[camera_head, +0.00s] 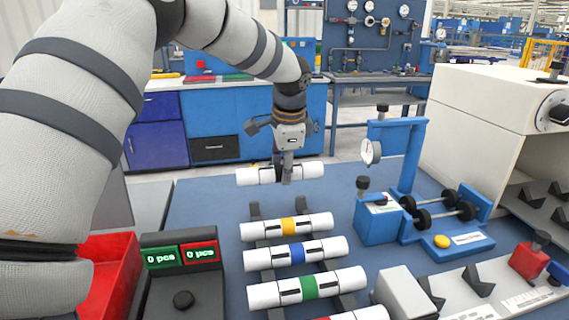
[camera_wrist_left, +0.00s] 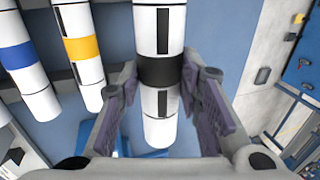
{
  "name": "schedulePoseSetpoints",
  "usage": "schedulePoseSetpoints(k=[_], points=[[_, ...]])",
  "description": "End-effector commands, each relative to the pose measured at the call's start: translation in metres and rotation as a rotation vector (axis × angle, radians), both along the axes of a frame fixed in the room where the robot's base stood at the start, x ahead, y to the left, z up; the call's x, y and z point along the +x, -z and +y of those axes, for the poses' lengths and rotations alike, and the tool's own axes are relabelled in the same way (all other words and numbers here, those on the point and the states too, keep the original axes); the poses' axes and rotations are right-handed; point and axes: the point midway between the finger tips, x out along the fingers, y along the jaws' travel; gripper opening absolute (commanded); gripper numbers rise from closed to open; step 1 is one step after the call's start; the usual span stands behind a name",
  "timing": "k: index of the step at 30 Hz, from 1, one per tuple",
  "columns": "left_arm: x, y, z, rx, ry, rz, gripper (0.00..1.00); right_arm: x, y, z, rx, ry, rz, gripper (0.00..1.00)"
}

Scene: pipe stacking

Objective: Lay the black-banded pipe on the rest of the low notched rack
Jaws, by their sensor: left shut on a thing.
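The black-banded pipe (camera_head: 252,176) is white and lies level in the air beyond the row of other pipes. My left gripper (camera_head: 287,172) points down and is shut on it, hiding its middle. In the left wrist view the pipe's black band (camera_wrist_left: 159,71) sits between the two fingers. A low dark rack with two rails (camera_head: 255,211) bears pipes with yellow (camera_head: 286,226), blue (camera_head: 295,252) and green (camera_head: 307,287) bands. Dark notched blocks (camera_head: 477,281) stand on a pale base at the front right. I cannot tell which is the named rack. My right gripper is out of view.
A blue gauge stand with black rollers (camera_head: 425,212) is right of the pipes. A grey rack with dark notches (camera_head: 535,198) and a white machine (camera_head: 480,110) are at the right.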

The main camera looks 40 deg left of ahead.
Motion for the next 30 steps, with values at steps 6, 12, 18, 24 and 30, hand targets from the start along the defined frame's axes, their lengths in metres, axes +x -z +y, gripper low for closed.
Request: schedulePoseSetpoints(k=[6, 12, 18, 24, 30], points=[[0.0, 0.035, 0.0, -0.001, -0.001, 0.01, 0.02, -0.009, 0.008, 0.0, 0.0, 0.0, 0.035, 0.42], [0.0, 0.057, 0.0, -0.001, 0.0, 0.006, 0.02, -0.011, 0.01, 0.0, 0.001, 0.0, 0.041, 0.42], [0.0, 0.074, 0.0, -0.001, -0.002, 0.005, 0.02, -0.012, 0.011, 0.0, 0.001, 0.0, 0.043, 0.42], [0.0, 0.079, 0.0, -0.001, -0.002, 0.003, 0.02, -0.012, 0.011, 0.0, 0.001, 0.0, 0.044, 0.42], [0.0, 0.079, 0.0, -0.001, -0.001, 0.002, 0.02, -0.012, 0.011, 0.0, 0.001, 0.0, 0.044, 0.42]])
